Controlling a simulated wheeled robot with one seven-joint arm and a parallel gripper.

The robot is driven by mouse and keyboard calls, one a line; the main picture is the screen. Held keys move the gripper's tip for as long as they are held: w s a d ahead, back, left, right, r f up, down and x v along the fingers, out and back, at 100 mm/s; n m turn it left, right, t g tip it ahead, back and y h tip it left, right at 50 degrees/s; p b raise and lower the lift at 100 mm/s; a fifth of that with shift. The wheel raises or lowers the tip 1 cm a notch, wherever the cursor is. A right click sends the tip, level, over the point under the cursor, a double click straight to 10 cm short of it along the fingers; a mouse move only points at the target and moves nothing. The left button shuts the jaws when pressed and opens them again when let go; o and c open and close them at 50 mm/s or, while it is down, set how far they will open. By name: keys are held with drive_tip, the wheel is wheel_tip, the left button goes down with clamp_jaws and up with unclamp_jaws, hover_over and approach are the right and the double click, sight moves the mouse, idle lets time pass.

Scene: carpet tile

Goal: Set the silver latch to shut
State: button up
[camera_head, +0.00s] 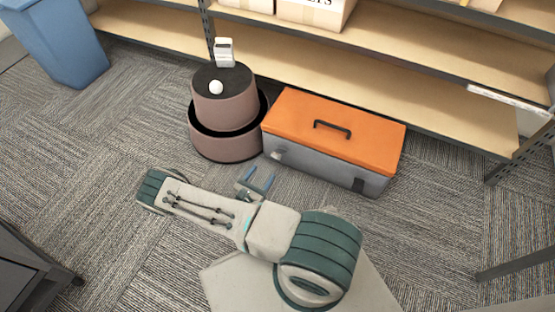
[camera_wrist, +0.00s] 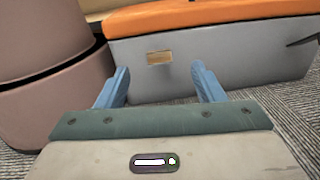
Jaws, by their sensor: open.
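A toolbox with an orange lid (camera_head: 325,122) and grey body stands on the carpet; its lid is down. A dark latch (camera_wrist: 304,41) juts out farther right. My gripper (camera_head: 259,181) is in front of the box's left part. In the wrist view its blue fingers (camera_wrist: 161,84) are apart and empty, facing the plate.
Wooden shelves (camera_head: 420,105) run behind. A blue bin (camera_head: 62,45) is back left.

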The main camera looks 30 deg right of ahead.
sight(276, 157)
drive_tip(key=shift+n+t+y, duration=0.4)
drive_tip(key=shift+n+t, duration=0.1)
drive_tip(key=shift+n, duration=0.2)
drive_tip(key=f+b+x, duration=0.1)
drive_tip(key=x, duration=0.3)
drive_tip(key=f+b+x, duration=0.1)
drive_tip(key=b+x, duration=0.1)
drive_tip(key=x, duration=0.3)
drive_tip(key=f+b+x, duration=0.1)
drive_tip(key=b+x, duration=0.1)
drive_tip(key=x, duration=0.2)
drive_tip(key=shift+d, duration=0.4)
